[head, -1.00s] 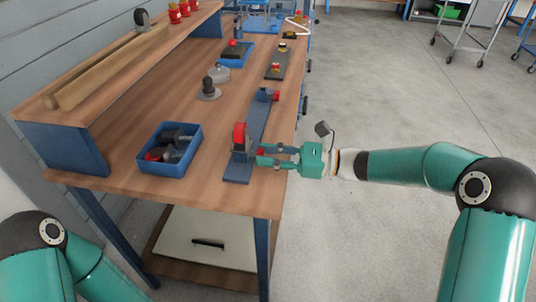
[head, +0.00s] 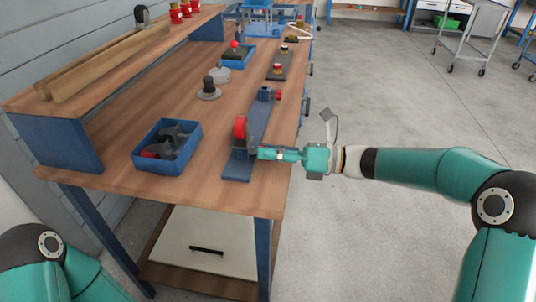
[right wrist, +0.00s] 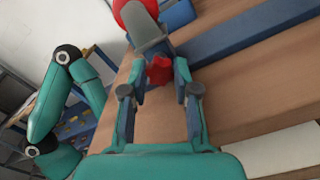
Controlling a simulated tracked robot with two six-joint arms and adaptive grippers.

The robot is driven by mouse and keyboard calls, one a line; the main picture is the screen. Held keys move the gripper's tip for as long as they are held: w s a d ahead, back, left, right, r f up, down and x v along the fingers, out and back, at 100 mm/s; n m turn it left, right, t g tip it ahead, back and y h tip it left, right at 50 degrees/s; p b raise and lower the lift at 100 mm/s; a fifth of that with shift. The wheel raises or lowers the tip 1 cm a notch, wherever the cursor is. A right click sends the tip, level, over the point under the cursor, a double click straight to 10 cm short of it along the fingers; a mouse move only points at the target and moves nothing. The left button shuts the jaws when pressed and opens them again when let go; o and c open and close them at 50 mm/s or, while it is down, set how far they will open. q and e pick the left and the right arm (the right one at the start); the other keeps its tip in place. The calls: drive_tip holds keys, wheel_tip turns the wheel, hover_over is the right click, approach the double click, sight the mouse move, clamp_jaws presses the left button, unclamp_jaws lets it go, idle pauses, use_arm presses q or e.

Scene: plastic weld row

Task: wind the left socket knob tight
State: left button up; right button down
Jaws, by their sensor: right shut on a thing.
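A long dark blue rail (head: 261,118) lies along the bench's right edge, with a socket block at each end. The near block (head: 240,153) carries a large red disc (head: 240,130), which also shows at the top of the right wrist view (right wrist: 124,12). The far block has a small red knob (head: 278,94). My right gripper (head: 257,153) reaches the near block from the right and is shut on its red knob (right wrist: 160,72). In the head view the fingers hide this knob. My left gripper is out of view.
A blue bin (head: 196,143) with dark and red parts stands left of the rail. A grey part with a black knob (head: 209,88) stands behind it. A dark strip with small fittings (head: 277,66) lies farther back. Open floor lies right of the bench.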

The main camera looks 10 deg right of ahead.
drive_tip(key=shift+w+d+r+m, duration=0.15)
drive_tip(key=shift+w+d+m, duration=0.05)
drive_tip(key=shift+m, duration=0.1)
drive_tip(key=c, duration=1.1)
unclamp_jaws()
drive_tip(key=shift+o, duration=1.2)
drive_tip(key=shift+s, duration=0.1)
drive_tip(key=v, duration=1.2)
